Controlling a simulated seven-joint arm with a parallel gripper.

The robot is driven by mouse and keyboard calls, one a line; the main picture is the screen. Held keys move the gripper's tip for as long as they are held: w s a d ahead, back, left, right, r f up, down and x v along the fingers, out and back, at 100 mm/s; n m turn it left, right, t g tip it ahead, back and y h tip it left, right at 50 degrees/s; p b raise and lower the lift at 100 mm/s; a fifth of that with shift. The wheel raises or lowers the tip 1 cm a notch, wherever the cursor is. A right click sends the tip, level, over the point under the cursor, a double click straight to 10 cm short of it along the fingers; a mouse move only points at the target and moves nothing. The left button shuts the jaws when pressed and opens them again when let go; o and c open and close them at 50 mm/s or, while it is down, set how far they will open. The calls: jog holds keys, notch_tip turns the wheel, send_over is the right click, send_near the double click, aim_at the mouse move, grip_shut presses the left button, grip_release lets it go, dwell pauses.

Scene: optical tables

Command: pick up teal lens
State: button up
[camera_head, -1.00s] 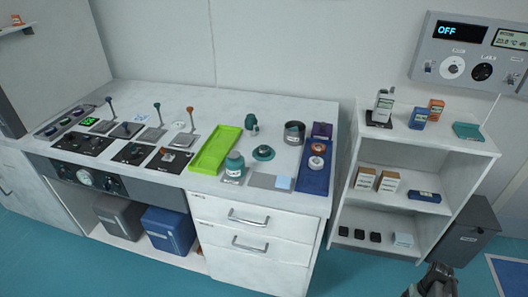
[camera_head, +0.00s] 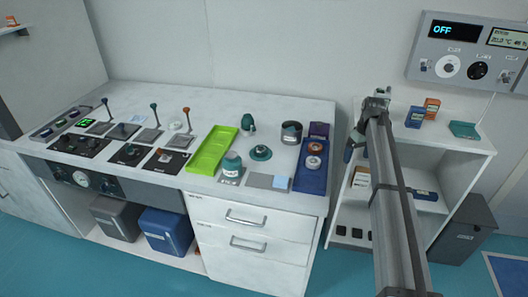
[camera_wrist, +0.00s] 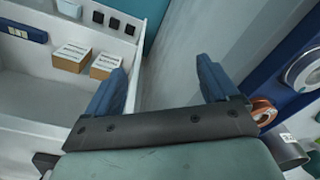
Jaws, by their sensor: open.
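A round teal piece with a raised dark centre (camera_head: 261,152), which looks like the teal lens, sits on the white table right of the lime-green tray. A taller teal jar-like piece (camera_head: 232,165) stands in front of it, and a smaller dark teal piece (camera_head: 248,122) stands behind. My gripper (camera_wrist: 160,78) is open in the wrist view, its two blue fingers apart with nothing between them. In the head view my arm reaches up over the shelf unit, with its end right of the table. The teal lens cannot be made out in the wrist view.
The lime-green tray (camera_head: 198,168) and the blue tray (camera_head: 307,184) with round parts flank the teal pieces. A dark cylinder (camera_head: 291,132) stands behind. The white shelf unit (camera_wrist: 30,90) with small boxes (camera_wrist: 70,57) lies beside my gripper, with a gap between table and shelf.

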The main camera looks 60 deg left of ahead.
jog(key=shift+n, duration=0.7)
jog(key=s+a+r, duration=0.2)
jog(key=a, duration=0.1)
jog(key=s+a+r, duration=0.2)
jog(key=a, duration=0.1)
jog(key=s+a+r, duration=0.2)
jog(key=a+r, duration=0.1)
jog(key=shift+s, duration=0.25)
jog(key=s+a+r+n, duration=0.15)
jog(key=s+a, duration=0.25)
jog(key=s, duration=0.4)
jog(key=s+a+r, duration=0.3)
jog(key=s+a, duration=0.2)
jog(key=s, duration=0.3)
jog(key=s+a+r, duration=0.3)
jog(key=s+a, duration=0.1)
jog(key=s, duration=0.4)
send_over(261, 149)
jog(key=f, duration=0.8)
jog(key=shift+s+a, duration=0.2)
jog(key=shift+a, duration=0.2)
jog(key=shift+w+d+f, duration=0.15)
jog(key=shift+f, duration=1.15)
jog(key=shift+w+d+f, duration=0.1)
jog(key=shift+d+f, duration=0.05)
jog(key=shift+f, duration=1.15)
jog(key=shift+c, duration=0.4)
jog(key=c, duration=1.1)
